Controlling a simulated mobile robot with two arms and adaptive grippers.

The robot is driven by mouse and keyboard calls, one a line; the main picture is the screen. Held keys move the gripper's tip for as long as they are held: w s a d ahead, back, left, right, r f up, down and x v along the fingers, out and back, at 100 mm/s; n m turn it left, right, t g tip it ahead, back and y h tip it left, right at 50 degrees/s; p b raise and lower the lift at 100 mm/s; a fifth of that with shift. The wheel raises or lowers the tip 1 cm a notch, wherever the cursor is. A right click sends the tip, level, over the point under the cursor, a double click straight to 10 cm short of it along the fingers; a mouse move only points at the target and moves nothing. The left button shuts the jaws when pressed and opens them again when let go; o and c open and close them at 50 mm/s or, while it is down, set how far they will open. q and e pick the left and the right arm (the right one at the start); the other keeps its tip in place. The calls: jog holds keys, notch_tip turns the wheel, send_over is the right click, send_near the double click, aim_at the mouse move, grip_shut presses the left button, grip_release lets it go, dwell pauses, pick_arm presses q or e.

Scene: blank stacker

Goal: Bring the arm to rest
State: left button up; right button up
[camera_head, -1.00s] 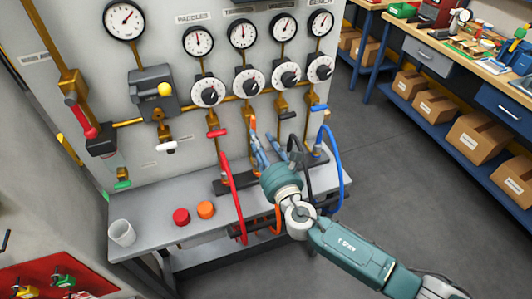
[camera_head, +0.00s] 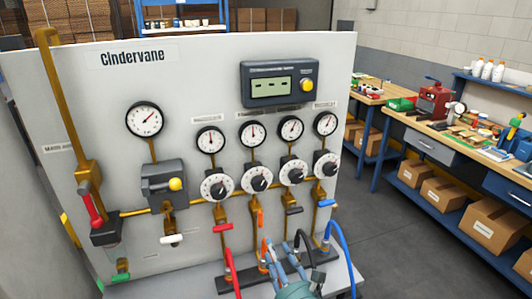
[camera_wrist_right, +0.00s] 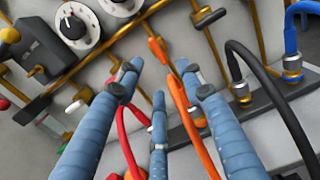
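My right gripper (camera_head: 281,258) shows at the bottom of the head view, in front of the panel's lower pipes. In the right wrist view its blue fingers (camera_wrist_right: 160,85) are spread apart. An orange hose (camera_wrist_right: 185,115) runs between the middle and right fingers in that view; whether a finger touches it, I cannot tell. No held object shows. Most of my right arm is below the head view. My left gripper is in neither view.
The gauge panel (camera_head: 110,90) has dials, knobs and valve handles close ahead. A red hose (camera_head: 231,270), a black hose (camera_head: 312,245) and a blue hose (camera_head: 345,250) are near the gripper. Workbenches (camera_head: 430,135) with boxes stand at right; the floor (camera_head: 400,240) before them is clear.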

jog(key=s+d+f+m+g+h, duration=0.4)
jog(key=d+m, duration=0.3)
jog(key=m, duration=0.4)
jog(key=s+d+f+m+g+h, duration=0.2)
jog(key=s+d+f+m+h, duration=0.15)
jog(key=s+d+m, duration=0.55)
jog(key=s+f+m+g+y, duration=0.1)
jog(key=s+f+m+g, duration=0.25)
jog(key=s+m, duration=0.55)
jog(key=s+f+m+g+y, duration=0.2)
jog(key=s+m+g, duration=0.3)
jog(key=s+m, duration=0.45)
notch_tip(320, 180, down, 27)
jog(key=s+n+b, duration=0.2)
jog(key=b, duration=0.1)
jog(key=s+d+f+g+b, duration=0.2)
jog(key=s+d+f+b, duration=0.1)
jog(key=s+f, duration=1.5)
notch_tip(320, 180, down, 4)
jog(key=shift+d+r, duration=0.15)
jog(key=shift+d, duration=0.2)
jog(key=shift+h, duration=0.25)
